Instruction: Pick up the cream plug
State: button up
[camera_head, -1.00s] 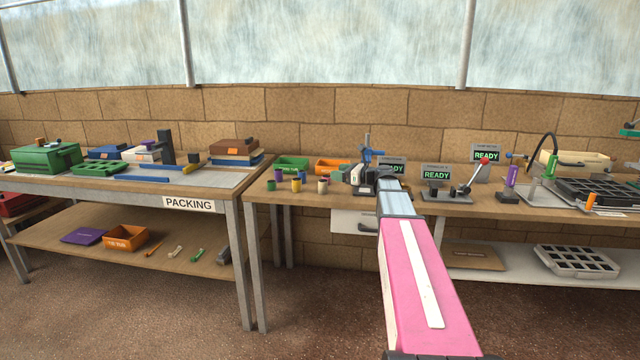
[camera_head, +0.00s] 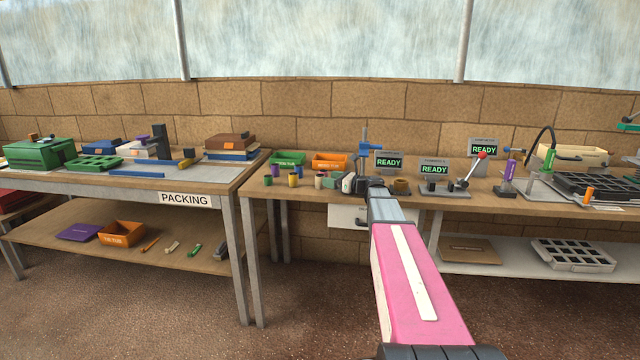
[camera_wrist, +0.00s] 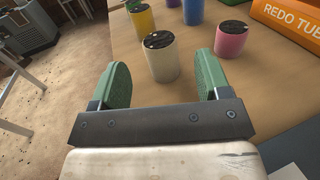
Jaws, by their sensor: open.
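The cream plug (camera_wrist: 163,58) stands upright on the wooden bench, with a dark speckled top. In the wrist view it shows between the two green fingers of my gripper (camera_wrist: 162,66). The fingers are spread apart, with a visible gap on each side of the plug. I cannot tell how deep it sits between them. In the head view the cream plug (camera_head: 319,181) is just left of my gripper (camera_head: 342,183), which is low over the bench and empty.
An orange redo tub (camera_wrist: 287,22) lies to the right in the wrist view. A green tub (camera_head: 288,159) is behind. Bare bench lies nearer my gripper.

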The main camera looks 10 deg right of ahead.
aim_at(321, 176)
jog(key=x, duration=0.5)
jog(key=c, duration=1)
